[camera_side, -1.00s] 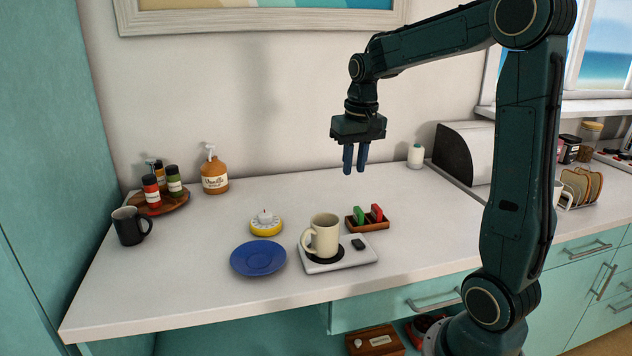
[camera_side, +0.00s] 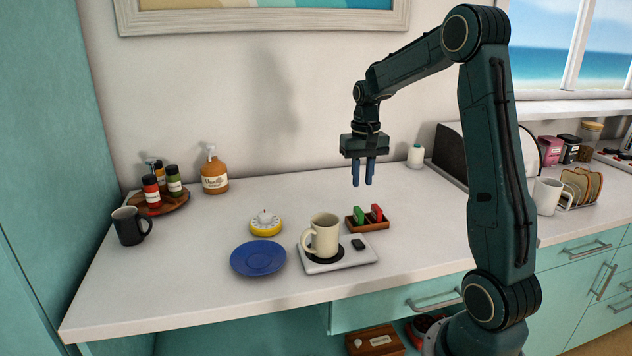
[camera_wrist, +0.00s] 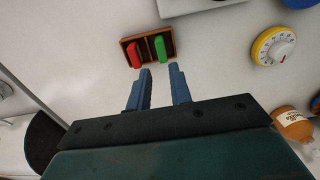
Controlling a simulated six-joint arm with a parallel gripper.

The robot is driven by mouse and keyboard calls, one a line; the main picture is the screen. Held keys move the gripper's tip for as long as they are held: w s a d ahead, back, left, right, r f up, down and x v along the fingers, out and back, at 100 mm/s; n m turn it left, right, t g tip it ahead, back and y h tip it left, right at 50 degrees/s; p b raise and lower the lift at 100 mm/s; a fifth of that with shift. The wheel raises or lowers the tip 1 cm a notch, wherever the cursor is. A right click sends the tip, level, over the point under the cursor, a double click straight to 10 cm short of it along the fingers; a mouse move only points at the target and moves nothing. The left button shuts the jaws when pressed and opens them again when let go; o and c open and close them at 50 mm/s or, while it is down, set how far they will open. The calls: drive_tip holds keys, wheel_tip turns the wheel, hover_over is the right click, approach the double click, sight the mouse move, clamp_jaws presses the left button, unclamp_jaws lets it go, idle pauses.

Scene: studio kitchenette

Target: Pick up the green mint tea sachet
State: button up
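The green mint tea sachet (camera_side: 359,214) stands in the left part of a small brown wooden tray (camera_side: 353,226), with a red sachet (camera_side: 376,212) in the other part. In the wrist view the green sachet (camera_wrist: 160,48) is on the right and the red sachet (camera_wrist: 135,54) on the left of the tray (camera_wrist: 148,37). My gripper (camera_side: 362,184) points down above the tray, with clear air between its fingertips and the sachets. In the wrist view its two blue fingers (camera_wrist: 161,72) are apart with nothing between them.
A cream mug (camera_side: 323,236) stands on a white warmer (camera_side: 350,256) in front of the tray. A blue saucer (camera_side: 258,258) and yellow timer (camera_side: 266,224) are to the left. A white bottle (camera_side: 416,156) stands behind to the right. The counter behind the tray is clear.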

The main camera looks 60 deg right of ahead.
sight(360, 210)
drive_tip(key=shift+f, duration=3)
drive_tip(key=shift+f, duration=0.1)
drive_tip(key=shift+f, duration=2.5)
clamp_jaws()
